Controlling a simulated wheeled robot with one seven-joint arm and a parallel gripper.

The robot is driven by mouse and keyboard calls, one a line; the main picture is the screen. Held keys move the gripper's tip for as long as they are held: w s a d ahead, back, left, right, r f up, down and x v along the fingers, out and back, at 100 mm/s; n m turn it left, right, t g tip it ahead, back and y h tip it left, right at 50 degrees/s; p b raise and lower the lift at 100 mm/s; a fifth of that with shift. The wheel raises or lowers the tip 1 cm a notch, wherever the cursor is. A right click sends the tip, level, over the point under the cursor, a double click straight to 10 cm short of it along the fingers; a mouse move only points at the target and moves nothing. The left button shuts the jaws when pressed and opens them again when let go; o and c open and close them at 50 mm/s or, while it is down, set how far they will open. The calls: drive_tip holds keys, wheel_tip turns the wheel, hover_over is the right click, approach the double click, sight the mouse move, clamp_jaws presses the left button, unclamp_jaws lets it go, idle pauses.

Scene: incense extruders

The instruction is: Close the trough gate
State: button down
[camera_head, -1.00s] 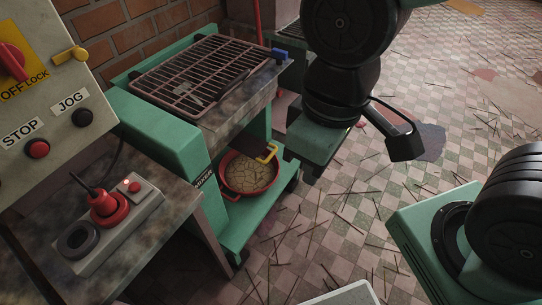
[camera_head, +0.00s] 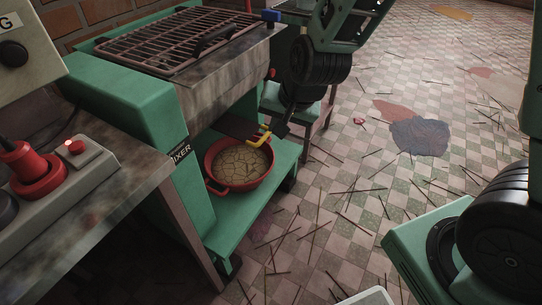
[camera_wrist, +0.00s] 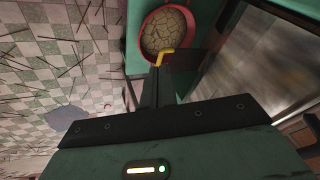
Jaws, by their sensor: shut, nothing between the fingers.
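The trough gate (camera_head: 236,127) is a dark flat plate under the mixer trough (camera_head: 215,82), sticking out above a red pan. Its yellow handle (camera_head: 262,136) is at the plate's outer end. My gripper (camera_head: 277,131) is shut and empty, with its fingertips right at the outer side of the handle. In the wrist view the shut fingers (camera_wrist: 157,73) point at the yellow handle (camera_wrist: 167,56), and the dark plate (camera_wrist: 188,62) lies beyond it. I cannot tell whether the fingertips touch the handle.
The red pan (camera_head: 240,185) of cracked tan dough stands on the green lower shelf (camera_head: 255,205). A control bench (camera_head: 120,190) stands left. Straw litters the open tiled floor at right.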

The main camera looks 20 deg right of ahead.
sight(250, 131)
drive_tip(key=w+d+f+m+t+h+b, duration=0.2)
drive_tip(key=w+d+f+m+b, duration=0.3)
drive_tip(key=f, duration=0.4)
drive_tip(key=w+a+f+n+b, duration=0.1)
drive_tip(key=w+f+b, duration=0.1)
drive_tip(key=w+f, duration=0.6)
drive_tip(key=shift+w+a+f, duration=0.15)
drive_tip(key=shift+w, duration=0.4)
drive_tip(key=w+a+p, duration=0.4)
drive_tip(key=w, duration=0.1)
drive_tip(key=shift+w+a, duration=0.3)
drive_tip(key=shift+a, duration=0.05)
